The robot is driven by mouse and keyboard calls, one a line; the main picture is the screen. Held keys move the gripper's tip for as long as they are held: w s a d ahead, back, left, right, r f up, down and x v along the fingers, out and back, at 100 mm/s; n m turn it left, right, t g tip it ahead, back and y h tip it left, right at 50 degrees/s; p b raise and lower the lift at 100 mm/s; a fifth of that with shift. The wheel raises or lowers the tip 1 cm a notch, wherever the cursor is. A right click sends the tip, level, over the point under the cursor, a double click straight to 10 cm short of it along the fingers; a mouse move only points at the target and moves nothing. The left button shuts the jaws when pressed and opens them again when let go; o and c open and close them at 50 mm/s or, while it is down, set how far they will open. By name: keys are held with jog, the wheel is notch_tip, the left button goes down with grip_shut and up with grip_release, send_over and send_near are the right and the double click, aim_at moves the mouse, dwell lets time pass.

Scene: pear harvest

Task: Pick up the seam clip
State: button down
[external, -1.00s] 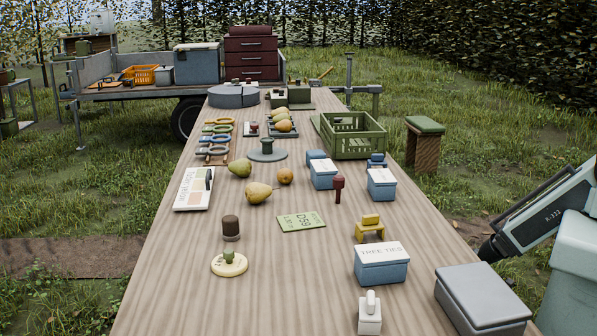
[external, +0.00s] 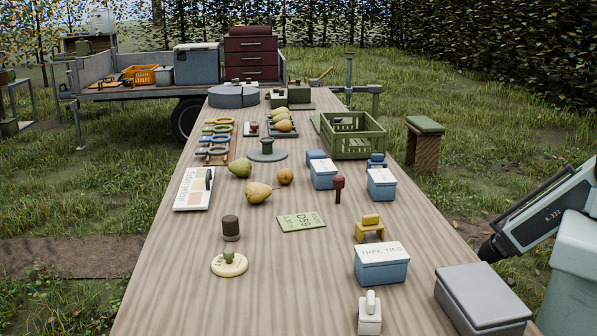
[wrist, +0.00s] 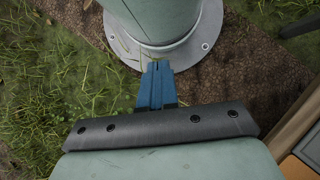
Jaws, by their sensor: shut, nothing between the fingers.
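I cannot tell for certain which small object is the seam clip. A yellow piece on a small stand (external: 369,228) sits on the right half of the table, behind the blue TREE TIES box (external: 381,266). A small blue piece (external: 376,161) of similar form stands farther back, beside the green crate. My gripper (wrist: 156,68) shows in the wrist view with its blue fingers together and nothing between them. It hangs over the ground beside my base, away from the tabletop. In the external view only part of my arm shows at the right edge, and the gripper is hidden or out of frame.
The long wooden table (external: 290,290) holds pears (external: 258,192), a green card (external: 301,221), a dark-topped weight (external: 231,228), a cream disc (external: 229,264) and a green crate (external: 353,136). A grey box (external: 483,299) and a white-handled block (external: 370,313) stand at the near right. The near left is clear.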

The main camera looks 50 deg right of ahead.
jog(key=c, duration=1.9)
grip_release()
jog(key=o, duration=1.9)
jog(key=shift+c, duration=0.2)
jog(key=shift+w, duration=0.1)
